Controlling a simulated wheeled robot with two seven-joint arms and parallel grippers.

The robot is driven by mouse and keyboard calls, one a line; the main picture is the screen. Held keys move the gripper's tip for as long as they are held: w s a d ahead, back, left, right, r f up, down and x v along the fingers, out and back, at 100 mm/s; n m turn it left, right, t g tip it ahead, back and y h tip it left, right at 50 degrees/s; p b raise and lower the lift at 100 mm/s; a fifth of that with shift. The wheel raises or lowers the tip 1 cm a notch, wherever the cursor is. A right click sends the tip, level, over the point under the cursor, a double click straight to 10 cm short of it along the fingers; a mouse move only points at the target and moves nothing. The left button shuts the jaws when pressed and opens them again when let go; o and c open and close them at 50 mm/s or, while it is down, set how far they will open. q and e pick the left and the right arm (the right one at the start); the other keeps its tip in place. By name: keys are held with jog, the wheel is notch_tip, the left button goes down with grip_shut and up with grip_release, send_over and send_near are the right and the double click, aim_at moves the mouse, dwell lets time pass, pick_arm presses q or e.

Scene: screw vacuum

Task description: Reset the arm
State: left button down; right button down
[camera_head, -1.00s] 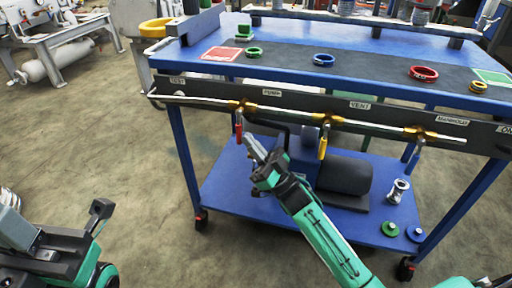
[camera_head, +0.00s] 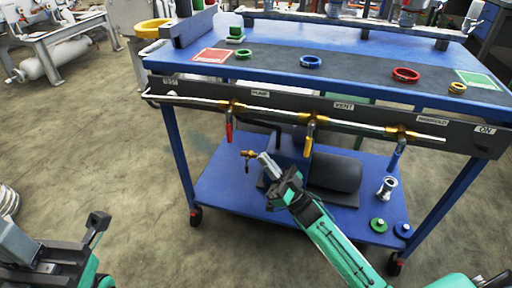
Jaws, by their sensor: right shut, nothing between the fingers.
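My right arm comes in from the bottom right, in front of the blue cart (camera_head: 215,188). Its gripper (camera_head: 263,158) is shut and empty, below the rail and apart from the hanging red handle (camera_head: 229,132). A small brass fitting (camera_head: 248,154) shows just past its fingertips; I cannot tell whether they touch. The yellow handle (camera_head: 309,140) and the blue handle (camera_head: 396,157) also hang from the rail. My left gripper (camera_head: 20,245) is at the lower left edge, partly cut off, well away from the cart. Its jaw opening does not show clearly.
Coloured rings, among them a red ring (camera_head: 406,75), lie on the cart top. A dark cylinder (camera_head: 335,172) and a metal spool-shaped fitting (camera_head: 386,187) are on the lower shelf. Open floor (camera_head: 120,170) lies left of the cart.

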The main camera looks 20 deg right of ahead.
jog(key=shift+v, duration=2.35)
